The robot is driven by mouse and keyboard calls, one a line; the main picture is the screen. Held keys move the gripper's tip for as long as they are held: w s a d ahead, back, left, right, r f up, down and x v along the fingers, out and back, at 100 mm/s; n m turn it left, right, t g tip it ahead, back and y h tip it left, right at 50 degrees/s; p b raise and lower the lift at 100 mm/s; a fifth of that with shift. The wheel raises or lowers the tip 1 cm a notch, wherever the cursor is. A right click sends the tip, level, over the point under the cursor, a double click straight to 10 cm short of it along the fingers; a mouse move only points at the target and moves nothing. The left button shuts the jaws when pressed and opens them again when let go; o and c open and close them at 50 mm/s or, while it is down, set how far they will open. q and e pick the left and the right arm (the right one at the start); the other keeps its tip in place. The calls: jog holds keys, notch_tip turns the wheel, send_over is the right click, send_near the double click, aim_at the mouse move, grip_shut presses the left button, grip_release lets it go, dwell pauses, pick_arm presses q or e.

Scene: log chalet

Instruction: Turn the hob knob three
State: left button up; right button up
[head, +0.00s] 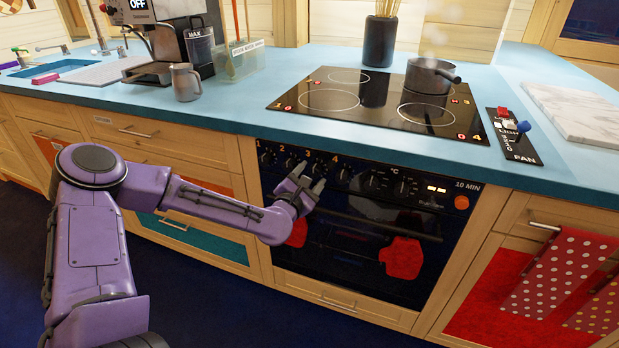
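The oven front (340,225) carries a row of black knobs under the yellow numbers 1 to 4. Knob three (314,169) sits under the number 3 and is partly covered by my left gripper. My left gripper (308,176) is at this knob, with one finger up and to the left and the other down and to the right. The fingers look spread apart; whether they touch the knob cannot be told. My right gripper is not in view.
The black hob (375,100) holds a grey pot (430,76) at its back right. Red oven mitts (402,258) hang on the oven door below. A metal jug (185,82) stands at the left.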

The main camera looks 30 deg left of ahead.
pick_arm(q)
jog(key=s+d+p, duration=0.2)
jog(key=s+p, duration=0.1)
jog(key=s, duration=0.7)
jog(key=shift+s+p, duration=0.15)
jog(key=shift+p, duration=0.2)
